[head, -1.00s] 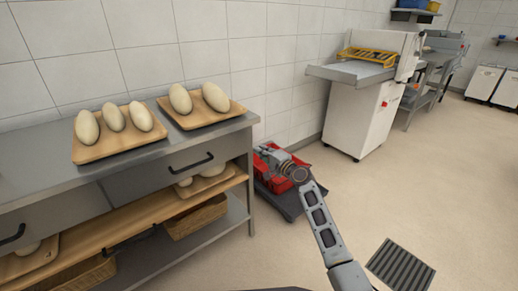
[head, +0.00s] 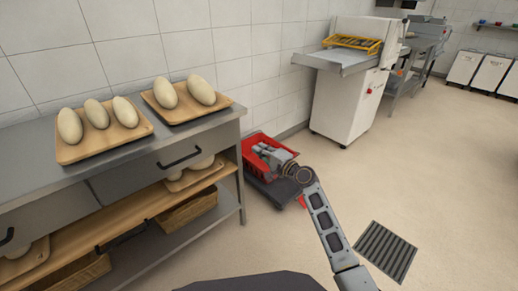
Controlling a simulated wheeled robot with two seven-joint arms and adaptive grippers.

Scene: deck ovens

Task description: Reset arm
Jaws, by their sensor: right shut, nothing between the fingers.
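My right arm comes up from the bottom right of the head view and bends at a joint. My right gripper (head: 264,151) points away to the upper left and is shut and empty. It shows in front of a red crate (head: 252,142) near the floor beside the counter's end. Whether it touches the crate cannot be told. My left gripper is not in view.
A steel counter (head: 110,172) on the left bears two wooden trays (head: 150,130) of dough loaves. Shelves below it hold baskets (head: 188,211) and more loaves. A white machine (head: 345,105) stands against the wall behind. Floor with a drain grate (head: 385,250) lies open at right.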

